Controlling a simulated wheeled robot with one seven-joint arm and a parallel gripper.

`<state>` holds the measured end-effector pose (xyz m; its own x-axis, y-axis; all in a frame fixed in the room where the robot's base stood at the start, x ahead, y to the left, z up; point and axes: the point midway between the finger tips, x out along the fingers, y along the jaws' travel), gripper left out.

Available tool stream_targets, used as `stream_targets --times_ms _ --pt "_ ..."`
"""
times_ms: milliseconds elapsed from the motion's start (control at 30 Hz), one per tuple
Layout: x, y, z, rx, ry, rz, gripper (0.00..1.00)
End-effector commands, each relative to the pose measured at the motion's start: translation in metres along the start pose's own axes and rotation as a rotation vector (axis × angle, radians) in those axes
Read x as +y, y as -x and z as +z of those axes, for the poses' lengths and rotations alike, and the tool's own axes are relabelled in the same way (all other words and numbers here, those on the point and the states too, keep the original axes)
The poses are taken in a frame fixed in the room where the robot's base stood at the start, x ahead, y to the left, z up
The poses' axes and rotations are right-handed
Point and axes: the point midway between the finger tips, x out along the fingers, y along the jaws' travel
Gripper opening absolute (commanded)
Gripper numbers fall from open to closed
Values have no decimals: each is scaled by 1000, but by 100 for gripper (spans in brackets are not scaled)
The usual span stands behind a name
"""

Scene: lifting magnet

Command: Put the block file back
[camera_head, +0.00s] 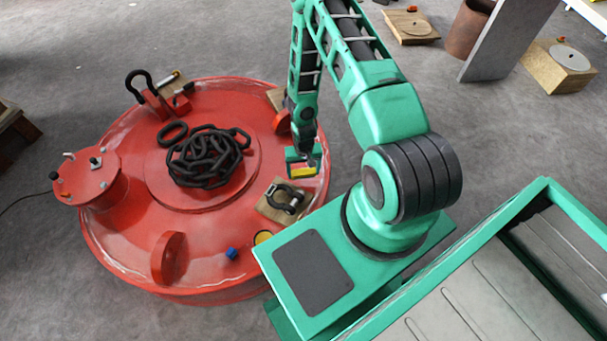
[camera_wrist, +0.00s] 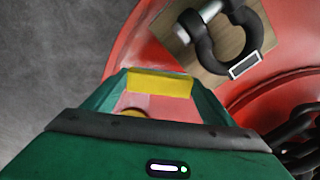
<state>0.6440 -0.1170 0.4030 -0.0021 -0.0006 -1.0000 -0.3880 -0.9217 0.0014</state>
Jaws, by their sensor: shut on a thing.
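My gripper (camera_head: 302,164) is shut on a small yellow block, the block file (camera_head: 300,174), above the right part of the red lifting magnet (camera_head: 215,240). In the wrist view the yellow block file (camera_wrist: 160,84) spans the space between the green fingertips of my gripper (camera_wrist: 158,92). Its underside is hidden from the head view, and I cannot tell whether it touches anything below.
A wooden board (camera_head: 268,208) with a dark shackle (camera_head: 290,198) lies close below my gripper. A heap of dark chain (camera_head: 207,158) fills the magnet's middle. A red upright lug (camera_head: 169,258) and a blue piece (camera_head: 231,253) stand near the front.

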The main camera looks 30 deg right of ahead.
Motion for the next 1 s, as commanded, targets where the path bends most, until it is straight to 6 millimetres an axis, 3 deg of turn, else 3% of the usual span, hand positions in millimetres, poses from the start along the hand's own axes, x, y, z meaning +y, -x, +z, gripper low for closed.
stream_targets --times_ms 133,300,467,700,1000 --pt "12 -14 -20 1 -2 0 53" --pt "18 -21 -30 0 0 0 53" --pt "18 -31 -30 -2 0 0 53" --pt "18 -59 -29 -2 1 1 53" --pt "18 -62 -29 -1 2 1 53"
